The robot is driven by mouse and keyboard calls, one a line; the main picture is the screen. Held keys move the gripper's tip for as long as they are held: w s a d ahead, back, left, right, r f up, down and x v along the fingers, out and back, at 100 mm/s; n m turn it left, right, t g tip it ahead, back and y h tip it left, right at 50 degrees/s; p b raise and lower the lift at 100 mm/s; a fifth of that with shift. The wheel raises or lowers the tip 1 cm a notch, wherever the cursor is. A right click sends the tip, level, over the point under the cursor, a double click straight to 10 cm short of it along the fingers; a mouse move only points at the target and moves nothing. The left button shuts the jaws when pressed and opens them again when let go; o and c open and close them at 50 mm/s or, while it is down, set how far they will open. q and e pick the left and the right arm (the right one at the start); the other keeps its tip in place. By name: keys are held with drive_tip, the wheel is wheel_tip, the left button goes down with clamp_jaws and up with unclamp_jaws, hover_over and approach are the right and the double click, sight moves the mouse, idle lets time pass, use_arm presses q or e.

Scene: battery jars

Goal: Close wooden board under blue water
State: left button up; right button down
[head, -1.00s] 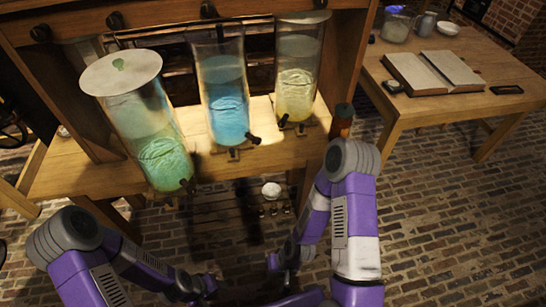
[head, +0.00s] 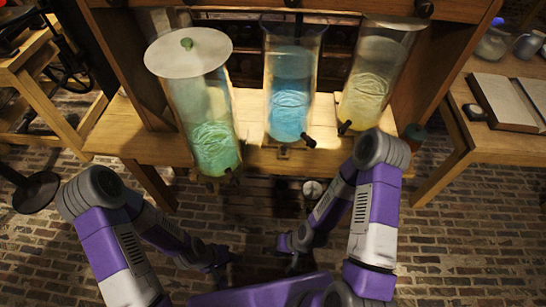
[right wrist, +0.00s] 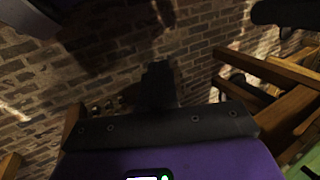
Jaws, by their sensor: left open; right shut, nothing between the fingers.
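The jar of blue water (head: 290,95) stands upright in the middle of the wooden stand, with a dark tap at its lower right. Under it, a small dark fitting (head: 283,152) shows at the front edge of the wooden shelf (head: 255,158). I cannot clearly make out a separate board or whether it is open. My left gripper (head: 222,262) is low in front of the stand, apart from it, and open. My right gripper (head: 288,245) is also low, below the shelf edge, shut and empty. In the right wrist view the dark right fingers (right wrist: 160,85) point over brick floor.
A green-water jar (head: 212,140) with a pale round lid stands left of the blue one. A yellow-water jar (head: 370,90) stands to its right. The brick floor (head: 455,250) is clear at right.

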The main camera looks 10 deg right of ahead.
drive_tip(key=w+a+r+m+t+y+p, duration=0.1)
drive_tip(key=a+m+t+y, duration=0.1)
drive_tip(key=a, duration=0.2)
drive_tip(key=m+t+h+p, duration=0.2)
drive_tip(key=m+t+h, duration=0.5)
drive_tip(key=m+t, duration=0.55)
approach(285, 152)
drive_tip(key=f+v, duration=0.2)
drive_tip(key=v, duration=0.5)
drive_tip(key=shift+m, duration=0.35)
drive_tip(key=b+x, duration=0.2)
drive_tip(key=x, duration=0.2)
drive_tip(key=r+b+x, duration=0.1)
drive_tip(key=b+x, duration=0.1)
drive_tip(key=x, duration=0.2)
drive_tip(key=b+x, duration=0.3)
drive_tip(key=x, duration=0.1)
drive_tip(key=shift+w+a+r, duration=0.1)
drive_tip(key=shift+w+r, duration=0.1)
drive_tip(key=shift+w, duration=0.05)
drive_tip(key=shift+w+r, duration=0.1)
drive_tip(key=shift+w, duration=0.35)
